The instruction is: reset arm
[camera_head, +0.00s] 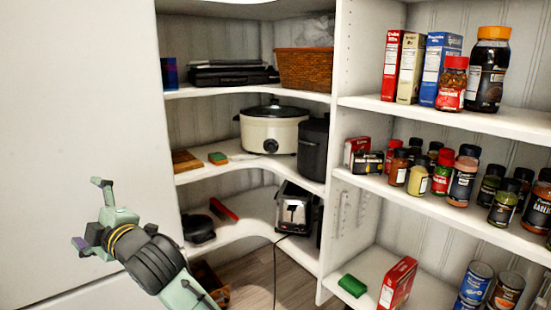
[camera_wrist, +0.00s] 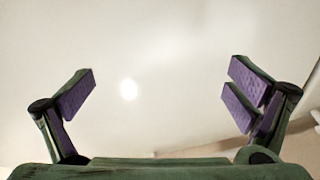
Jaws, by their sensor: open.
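My gripper (camera_head: 92,216) is at the lower left of the head view, in front of a plain white panel. It is raised at the end of my arm and apart from the shelves. In the wrist view my gripper (camera_wrist: 160,92) has its two purple-padded fingers spread wide. Nothing is between them.
The white panel (camera_head: 75,120) fills the left. Corner shelves hold a slow cooker (camera_head: 272,130), a toaster (camera_head: 294,208) and a wicker basket (camera_head: 305,69). Right shelves hold several spice jars, boxes (camera_head: 398,284) and cans (camera_head: 474,284). Wooden floor (camera_head: 262,278) shows below.

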